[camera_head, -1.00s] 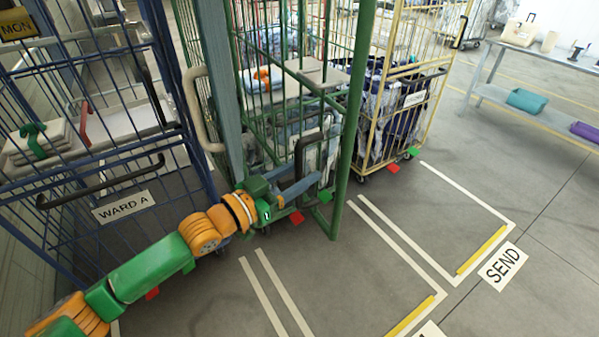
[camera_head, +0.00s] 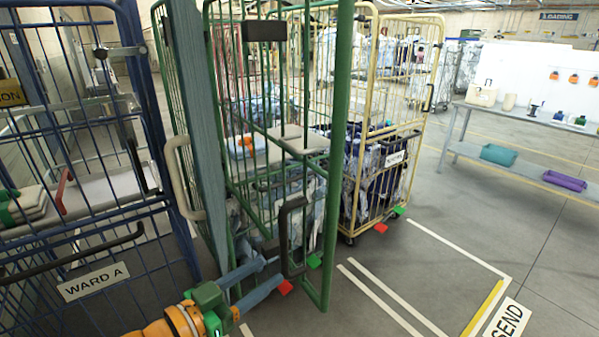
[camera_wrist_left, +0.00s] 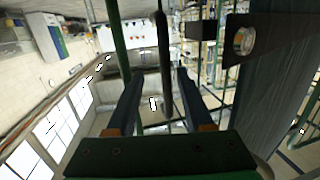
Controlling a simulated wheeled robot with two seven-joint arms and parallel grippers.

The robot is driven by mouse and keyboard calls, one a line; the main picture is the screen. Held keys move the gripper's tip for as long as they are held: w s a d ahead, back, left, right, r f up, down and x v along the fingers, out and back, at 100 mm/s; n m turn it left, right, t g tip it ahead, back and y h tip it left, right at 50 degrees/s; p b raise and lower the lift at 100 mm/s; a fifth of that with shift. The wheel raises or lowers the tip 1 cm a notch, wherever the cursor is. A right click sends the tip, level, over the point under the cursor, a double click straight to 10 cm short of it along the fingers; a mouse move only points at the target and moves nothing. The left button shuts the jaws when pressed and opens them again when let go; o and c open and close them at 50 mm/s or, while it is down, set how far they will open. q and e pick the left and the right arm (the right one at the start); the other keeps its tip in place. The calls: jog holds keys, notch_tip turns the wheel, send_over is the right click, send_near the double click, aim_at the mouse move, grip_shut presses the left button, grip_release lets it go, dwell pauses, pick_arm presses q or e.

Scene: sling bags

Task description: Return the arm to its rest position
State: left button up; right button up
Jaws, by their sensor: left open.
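My left gripper (camera_head: 279,269) is in the lower middle of the head view, with its two blue-grey fingers apart. The tips are at the lower part of the black handle (camera_head: 283,234) on the green cage's door (camera_head: 339,150). In the left wrist view my left gripper (camera_wrist_left: 160,76) is open, and a dark upright bar (camera_wrist_left: 164,45), seemingly that handle, shows between the fingers. I cannot tell whether a finger touches it. My left arm (camera_head: 185,320) comes in at the bottom edge. My right gripper is in neither view.
The blue Ward A cage (camera_head: 150,130) stands at the left and a yellow cage (camera_head: 431,75) behind to the right. The green cage holds bagged linen. A table (camera_head: 455,135) with bins stands at the far right. The floor (camera_head: 450,215) right of the door is clear.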

pick_arm(q)
jog(key=s+a+f+n+g+y, duration=0.1)
jog(key=s+f+n+g+y, duration=0.45)
jog(key=f, duration=0.95)
jog(key=s+a+f+g+y, duration=0.2)
jog(key=s+a+f, duration=0.15)
jog(key=s, duration=0.45)
jog(key=s+a+f+g+y, duration=0.2)
jog(key=s+f+g+y, duration=0.15)
jog(key=s, duration=0.45)
notch_tip(320, 180, down, 18)
jog(key=s+h, duration=0.1)
jog(key=s, duration=0.1)
jog(key=s+a+f+g, duration=0.1)
jog(key=s+f, duration=0.8)
jog(key=s, duration=0.2)
jog(key=shift+s+a, duration=0.25)
jog(key=shift+a, duration=0.05)
